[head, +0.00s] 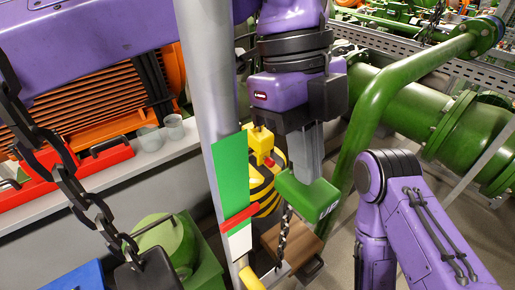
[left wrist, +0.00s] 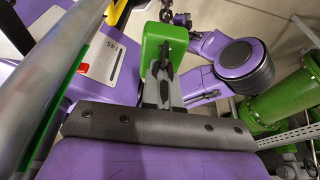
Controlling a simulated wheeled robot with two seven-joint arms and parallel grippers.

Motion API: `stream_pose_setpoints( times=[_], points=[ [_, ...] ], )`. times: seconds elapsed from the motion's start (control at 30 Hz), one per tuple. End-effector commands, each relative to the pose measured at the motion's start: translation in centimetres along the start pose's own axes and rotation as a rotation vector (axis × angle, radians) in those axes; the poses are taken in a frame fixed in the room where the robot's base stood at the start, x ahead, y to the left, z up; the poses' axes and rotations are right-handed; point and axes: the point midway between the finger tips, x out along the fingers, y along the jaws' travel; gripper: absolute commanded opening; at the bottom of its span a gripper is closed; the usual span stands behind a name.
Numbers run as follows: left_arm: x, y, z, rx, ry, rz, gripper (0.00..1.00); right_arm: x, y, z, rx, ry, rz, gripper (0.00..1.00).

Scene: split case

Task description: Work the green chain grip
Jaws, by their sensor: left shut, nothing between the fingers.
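The green chain grip (head: 312,197) is a green block with pale markings, in the middle of the head view. A dark chain (head: 283,228) shows just below it. The grip also shows in the left wrist view (left wrist: 155,42), with chain links at its far end. My left gripper (head: 308,165) comes down from above, its fingers shut and empty, right at the grip. In the left wrist view its fingertips (left wrist: 164,62) lie in front of the green block and overlap it. I cannot tell whether they touch it. My right arm shows at right, but its gripper is out of view.
A grey post (head: 205,80) with a green, red and white panel stands close left of my left gripper. A yellow-black striped unit (head: 266,187) with a red button is behind. Green pipes (head: 385,95) run at right. A heavy chain (head: 70,185) hangs at left.

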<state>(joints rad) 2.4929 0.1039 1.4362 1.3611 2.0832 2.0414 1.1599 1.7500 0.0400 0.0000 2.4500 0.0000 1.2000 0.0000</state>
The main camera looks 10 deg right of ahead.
Motion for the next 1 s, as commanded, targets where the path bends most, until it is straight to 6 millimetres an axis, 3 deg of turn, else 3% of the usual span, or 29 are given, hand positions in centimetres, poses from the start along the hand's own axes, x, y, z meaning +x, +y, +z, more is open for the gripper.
stream_pose_setpoints(
  times=[0.27,0.8,1.0],
  points=[
    [-0.3,0.0,-0.1,0.0,0.0,0.0,0.0,-0.3,0.0,-0.1,0.0,0.0,0.0,0.0],
    [-6.5,0.0,-2.0,-0.001,0.001,0.0,0.0,-5.5,0.5,-2.3,0.0,0.0,0.0,0.0],
    [-6.7,0.0,-2.1,-0.001,0.0,0.001,0.0,-5.6,0.5,-2.3,0.0,0.0,0.0,0.0]
  ],
)
